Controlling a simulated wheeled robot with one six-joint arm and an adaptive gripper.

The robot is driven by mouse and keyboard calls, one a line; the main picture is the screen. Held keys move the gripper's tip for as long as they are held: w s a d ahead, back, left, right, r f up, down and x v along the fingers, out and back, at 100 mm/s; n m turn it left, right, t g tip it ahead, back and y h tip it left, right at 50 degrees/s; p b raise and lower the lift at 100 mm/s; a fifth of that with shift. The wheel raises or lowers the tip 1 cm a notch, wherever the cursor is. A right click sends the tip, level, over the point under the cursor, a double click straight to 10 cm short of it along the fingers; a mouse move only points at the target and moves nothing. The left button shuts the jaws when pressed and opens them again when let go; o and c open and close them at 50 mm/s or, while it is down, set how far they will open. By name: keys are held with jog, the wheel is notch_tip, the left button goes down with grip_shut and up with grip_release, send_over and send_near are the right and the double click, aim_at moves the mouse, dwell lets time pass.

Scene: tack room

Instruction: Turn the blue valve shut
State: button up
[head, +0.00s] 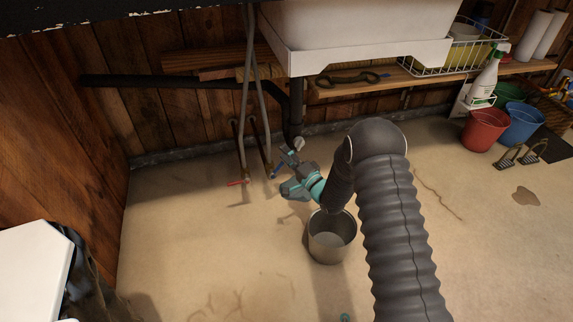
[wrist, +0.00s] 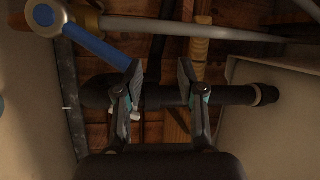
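The blue valve handle (head: 277,172) is a lever on a pipe below the sink. In the wrist view the blue lever (wrist: 88,40) slants down to the right from its round hub on a brass fitting (wrist: 84,20). My gripper (head: 288,161) is beside the lever in the head view. In the wrist view my gripper (wrist: 160,72) is open, with a clear gap between its two fingers. The lever's free end is at the left fingertip, outside the gap. I cannot tell whether they touch, and the lever's very tip is hidden by the finger.
A red valve handle (head: 237,183) is on the neighbouring pipe to the left. A metal bucket (head: 331,245) stands on the floor below my arm. A white sink (head: 360,30) hangs above. Red (head: 484,130) and blue (head: 521,123) buckets stand right. The left floor is clear.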

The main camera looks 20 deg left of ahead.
jog(key=shift+r, duration=0.75)
